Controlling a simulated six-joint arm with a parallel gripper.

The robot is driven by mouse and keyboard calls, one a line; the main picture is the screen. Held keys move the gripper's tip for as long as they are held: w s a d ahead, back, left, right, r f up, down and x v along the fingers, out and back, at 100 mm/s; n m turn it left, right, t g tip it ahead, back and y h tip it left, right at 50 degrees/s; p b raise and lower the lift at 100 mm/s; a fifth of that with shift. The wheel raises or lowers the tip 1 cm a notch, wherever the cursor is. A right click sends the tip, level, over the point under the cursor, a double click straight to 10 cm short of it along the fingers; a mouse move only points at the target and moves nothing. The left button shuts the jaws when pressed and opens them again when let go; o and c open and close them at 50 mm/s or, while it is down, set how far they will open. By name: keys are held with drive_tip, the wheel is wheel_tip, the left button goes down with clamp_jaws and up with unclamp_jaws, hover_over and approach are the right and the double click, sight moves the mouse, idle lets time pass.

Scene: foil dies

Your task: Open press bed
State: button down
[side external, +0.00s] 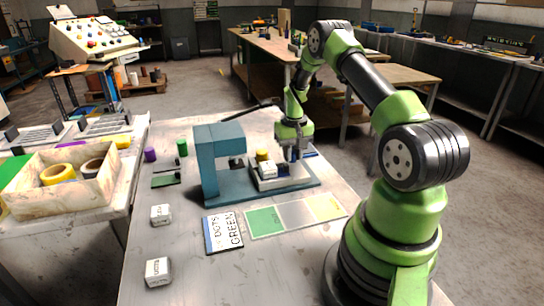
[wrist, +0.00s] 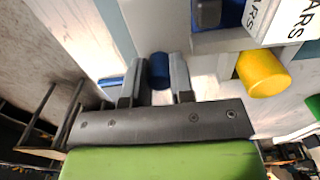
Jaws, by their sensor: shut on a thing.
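The teal press (side external: 209,160) stands on a flat teal base (side external: 235,195) on the metal table. Its pale bed (side external: 285,183) sits at the right of the press column, out from under the head. A white lettered block (side external: 268,170) rests on the bed, with a yellow cylinder (side external: 262,155) by it. The wrist view also shows the block (wrist: 285,18) and the yellow cylinder (wrist: 262,74). My gripper (wrist: 155,75) is at the bed's right end, shut on a dark blue round handle (wrist: 158,70). The handle's join to the bed is hidden.
A card reading DOTS GREEN (side external: 223,233) and a strip with green, grey and yellow pads (side external: 295,216) lie in front. White blocks (side external: 160,215) stand front left. Purple (side external: 150,155) and green (side external: 182,148) cylinders stand behind left. A tray of tape rolls (side external: 35,200) is far left.

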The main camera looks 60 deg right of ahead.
drive_tip(key=s+d, duration=0.2)
drive_tip(key=shift+s+d, duration=0.35)
drive_tip(key=shift+d, duration=0.05)
drive_tip(key=c, duration=1.3)
unclamp_jaws()
drive_tip(key=shift+o, duration=0.2)
wheel_tip(320, 180, up, 10)
